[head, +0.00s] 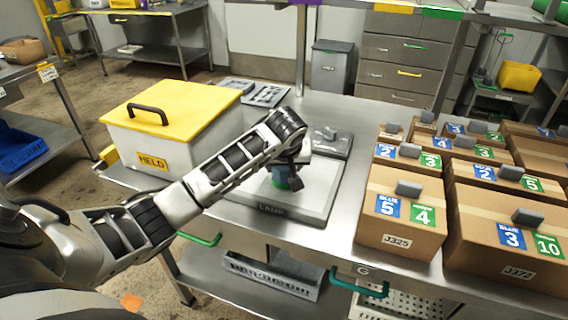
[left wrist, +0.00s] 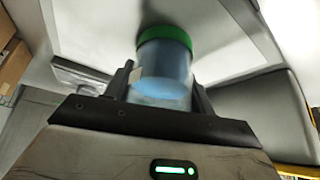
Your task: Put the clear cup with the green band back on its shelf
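The clear cup with the green band (left wrist: 165,72) is between the two fingers of my left gripper (left wrist: 164,95) in the left wrist view. The fingers appear to press on its sides. It looks bluish, with a small pale label patch, and its green band is at the end away from the palm. In the head view the cup (head: 281,173) is partly hidden by my left gripper (head: 290,178), over the white board marked LAMP (head: 240,190). I cannot tell whether the cup touches the board. My right gripper is not in view. I cannot tell which shelf is the cup's own.
A white box with a yellow lid, marked HELD (head: 170,105), stands left of the board. Several cardboard cartons (head: 400,215) with numbered labels fill the table's right side. A grey device (head: 330,142) sits behind the board. A grey crate (head: 272,276) is on the lower shelf.

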